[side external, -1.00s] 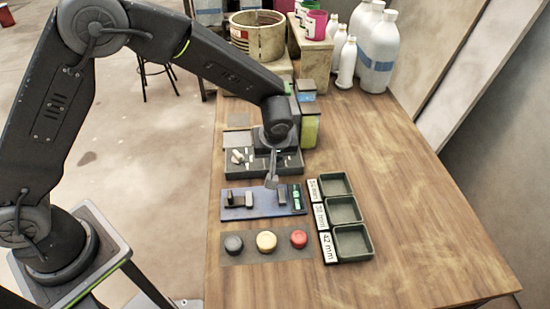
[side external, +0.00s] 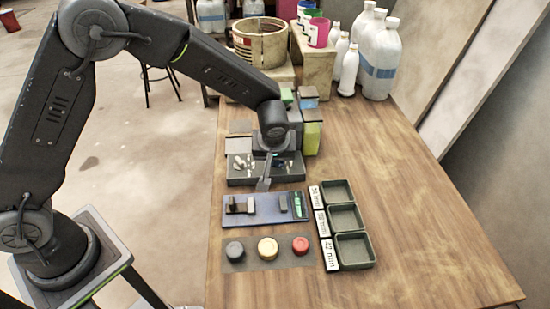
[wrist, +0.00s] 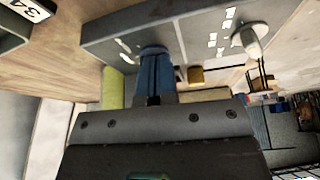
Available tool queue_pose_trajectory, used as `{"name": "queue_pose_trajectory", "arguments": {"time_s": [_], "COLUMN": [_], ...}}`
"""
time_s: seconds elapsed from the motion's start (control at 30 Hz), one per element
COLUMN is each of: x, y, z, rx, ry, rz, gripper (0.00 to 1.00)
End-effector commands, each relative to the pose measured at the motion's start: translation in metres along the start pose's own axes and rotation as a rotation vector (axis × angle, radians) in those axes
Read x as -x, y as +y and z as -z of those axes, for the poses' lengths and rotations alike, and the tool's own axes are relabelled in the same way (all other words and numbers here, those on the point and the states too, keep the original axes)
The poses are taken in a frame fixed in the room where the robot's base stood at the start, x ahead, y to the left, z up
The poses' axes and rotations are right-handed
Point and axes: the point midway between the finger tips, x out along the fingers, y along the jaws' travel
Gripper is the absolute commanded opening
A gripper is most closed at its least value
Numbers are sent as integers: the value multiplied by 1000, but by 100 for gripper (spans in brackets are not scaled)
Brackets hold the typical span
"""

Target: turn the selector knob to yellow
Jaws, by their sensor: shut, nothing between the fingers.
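My gripper (side external: 263,184) points down between the dark compartmented tray (side external: 240,183) and the blue board (side external: 240,214) in the side view. Its fingers are shut, with nothing between them; in the wrist view the gripper (wrist: 154,55) overlaps the dark tray (wrist: 110,42). No selector knob can be told for sure. A yellow round piece (side external: 267,248) sits between a dark one (side external: 235,248) and a red one (side external: 300,244) on a grey plate. A pale rounded piece (wrist: 250,38) shows by the tray in the wrist view; what it is I cannot tell.
The blue board carries grey blocks (side external: 283,203) and a green-marked piece (side external: 298,205). Green bins (side external: 352,250) with mm labels stand to its right. White bottles (side external: 379,68) and a large pot (side external: 260,42) stand at the back. The table's right side is clear.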

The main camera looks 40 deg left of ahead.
Motion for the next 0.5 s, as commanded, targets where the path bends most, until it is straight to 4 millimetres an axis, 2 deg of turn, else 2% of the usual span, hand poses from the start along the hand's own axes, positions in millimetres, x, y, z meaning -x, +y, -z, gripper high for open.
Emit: {"name": "queue_pose_trajectory", "arguments": {"time_s": [0.5], "x": [-6], "y": [-11], "z": [7], "rx": [-401], "ry": [-1], "rz": [-158], "gripper": [0]}}
